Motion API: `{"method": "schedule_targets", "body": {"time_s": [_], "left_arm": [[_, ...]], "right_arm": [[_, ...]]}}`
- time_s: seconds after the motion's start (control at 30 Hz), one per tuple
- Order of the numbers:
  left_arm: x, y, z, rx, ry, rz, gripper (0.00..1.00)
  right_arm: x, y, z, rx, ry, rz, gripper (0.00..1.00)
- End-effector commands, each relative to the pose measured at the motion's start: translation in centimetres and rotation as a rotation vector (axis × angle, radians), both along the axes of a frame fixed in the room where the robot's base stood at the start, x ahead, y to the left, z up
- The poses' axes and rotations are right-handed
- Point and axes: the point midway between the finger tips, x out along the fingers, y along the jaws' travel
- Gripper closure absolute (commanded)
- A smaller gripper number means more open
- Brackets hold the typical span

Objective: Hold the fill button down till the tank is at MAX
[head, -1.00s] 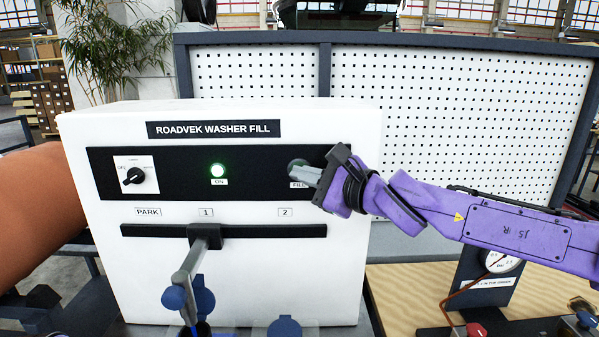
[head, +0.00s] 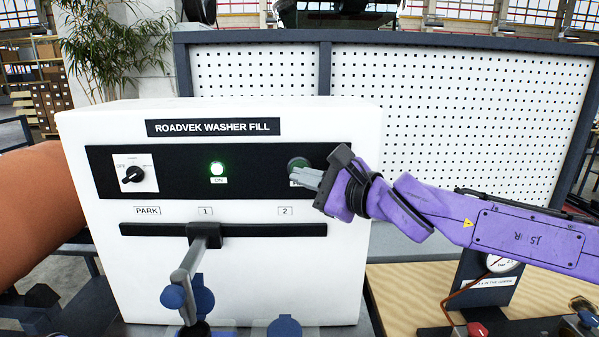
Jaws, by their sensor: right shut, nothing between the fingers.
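The white washer fill unit (head: 95,215) stands in front of me, its green ON lamp (head: 217,169) lit. The round dark fill button (head: 297,163) is at the right of its black panel. My right gripper (head: 297,178) is shut and empty, its tips just below the button and over the FILL label. The tips look clear of the button, but the depth is hard to tell. The grey spout arm (head: 187,262) hangs from the slider below label 1, above an opening beside a blue cap (head: 204,300). The tank's level and MAX mark do not show. My left gripper is out of view.
A selector knob (head: 134,174) is at the panel's left. Another blue cap (head: 284,327) is at the bottom edge. A pegboard (head: 460,110) stands behind. A gauge stand (head: 487,280) and a wooden bench (head: 410,300) are at the right.

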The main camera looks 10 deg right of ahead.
Motion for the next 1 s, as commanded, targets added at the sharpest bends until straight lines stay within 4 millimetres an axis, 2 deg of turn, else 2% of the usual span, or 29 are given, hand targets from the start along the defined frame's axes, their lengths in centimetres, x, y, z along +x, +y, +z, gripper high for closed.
{"method": "schedule_targets", "body": {"time_s": [0.33, 0.8, 1.0], "left_arm": [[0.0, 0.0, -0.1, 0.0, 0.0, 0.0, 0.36], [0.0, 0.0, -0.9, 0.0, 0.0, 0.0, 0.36], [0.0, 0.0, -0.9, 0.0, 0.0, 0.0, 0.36]], "right_arm": [[-0.4, 0.1, 0.0, 0.0, -0.001, 0.001, 1.0], [-4.7, 1.0, 0.0, 0.0, -0.001, 0.001, 1.0], [-5.0, 1.0, 0.0, 0.001, 0.001, 0.0, 1.0]]}}
